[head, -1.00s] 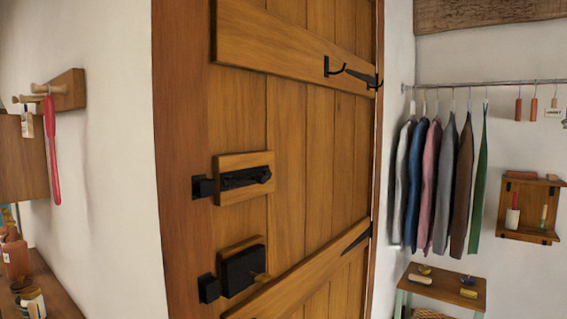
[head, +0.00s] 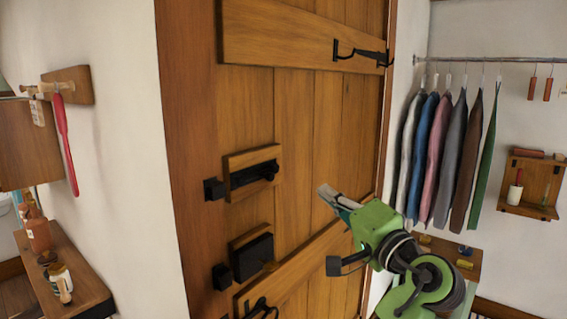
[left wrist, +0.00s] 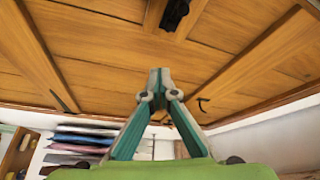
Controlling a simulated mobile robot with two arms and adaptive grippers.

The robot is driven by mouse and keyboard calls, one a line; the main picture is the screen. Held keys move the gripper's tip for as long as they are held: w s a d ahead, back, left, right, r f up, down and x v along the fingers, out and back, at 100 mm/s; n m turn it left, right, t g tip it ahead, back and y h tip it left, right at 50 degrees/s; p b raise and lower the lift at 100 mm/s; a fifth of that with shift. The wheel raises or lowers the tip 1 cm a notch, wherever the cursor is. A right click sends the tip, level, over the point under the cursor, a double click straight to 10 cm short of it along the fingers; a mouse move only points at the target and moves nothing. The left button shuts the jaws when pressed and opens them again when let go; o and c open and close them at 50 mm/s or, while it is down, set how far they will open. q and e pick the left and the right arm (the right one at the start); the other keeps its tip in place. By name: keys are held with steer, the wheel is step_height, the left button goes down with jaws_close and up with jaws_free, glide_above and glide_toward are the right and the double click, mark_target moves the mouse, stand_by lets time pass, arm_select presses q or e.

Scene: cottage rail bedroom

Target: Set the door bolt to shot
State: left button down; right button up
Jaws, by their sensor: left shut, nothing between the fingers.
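The black door bolt (head: 254,174) is on a wooden block on the plank door (head: 300,130), left of centre in the head view. Its knob is near the block's right end. A black keeper (head: 214,189) is on the frame just left of the block. I cannot tell whether the bar enters it. My left gripper (head: 328,194) is shut and empty, right of the bolt and slightly lower, apart from it. Its closed fingertips also show in the left wrist view (left wrist: 159,76), pointing toward the door. My right gripper is not in view.
Below the bolt is a black lock box (head: 252,258) with its own keeper (head: 222,276). A black hook (head: 345,50) is on the upper door rail. Clothes (head: 440,150) hang at right. A shelf with bottles (head: 75,275) is at left.

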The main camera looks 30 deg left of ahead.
mark_target(263, 176)
arm_select(q)
steer(key=shift+n+g+y, duration=0.4)
steer(key=shift+n+g, duration=0.2)
steer(key=shift+n, duration=0.1)
steer(key=s+r, duration=0.2)
steer(key=r, duration=0.1)
steer(key=shift+s+a+r, duration=0.2)
steer(key=shift+s+r, duration=0.05)
steer(key=shift+s, duration=0.1)
steer(key=r+p+x, duration=0.1)
steer(key=p+x, duration=0.5)
steer(key=x, duration=0.4)
steer(key=s+f+p, duration=0.1)
steer(key=s+f, duration=0.1)
steer(key=s+f+p, duration=0.1)
steer(key=shift+s+a+p, duration=0.2)
steer(key=shift+a+p, duration=0.05)
steer(key=shift+p, duration=0.05)
